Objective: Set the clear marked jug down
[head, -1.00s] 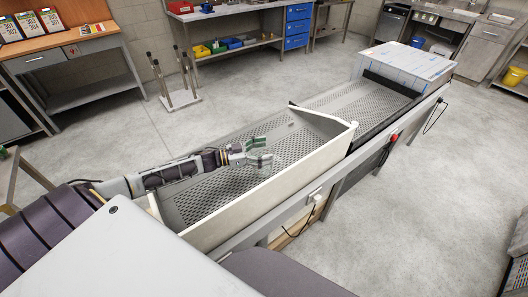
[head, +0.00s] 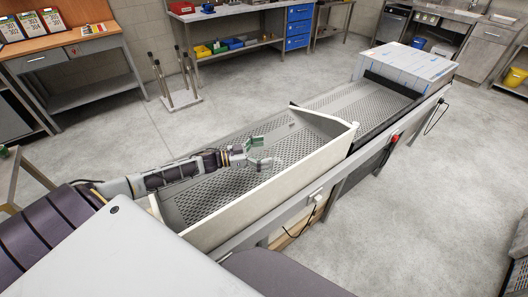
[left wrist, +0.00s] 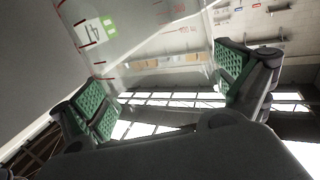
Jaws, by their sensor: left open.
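My left gripper (head: 259,152) is open above the perforated floor of the cream-walled trough (head: 275,203) in the head view. In the left wrist view its two green-padded fingers (left wrist: 166,86) stand wide apart. A clear jug (left wrist: 140,42) with red marks, a white number label and a green label shows in front of and between the fingers there. Neither finger visibly presses on it. I cannot make out the jug in the head view, nor tell from the wrist view what its base rests on. My right gripper is not in view.
The perforated bed (head: 343,101) continues beyond the trough to a pale box-shaped hood (head: 407,65). A stand with upright rods (head: 180,97) is on the floor at the left. Workbenches line the back.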

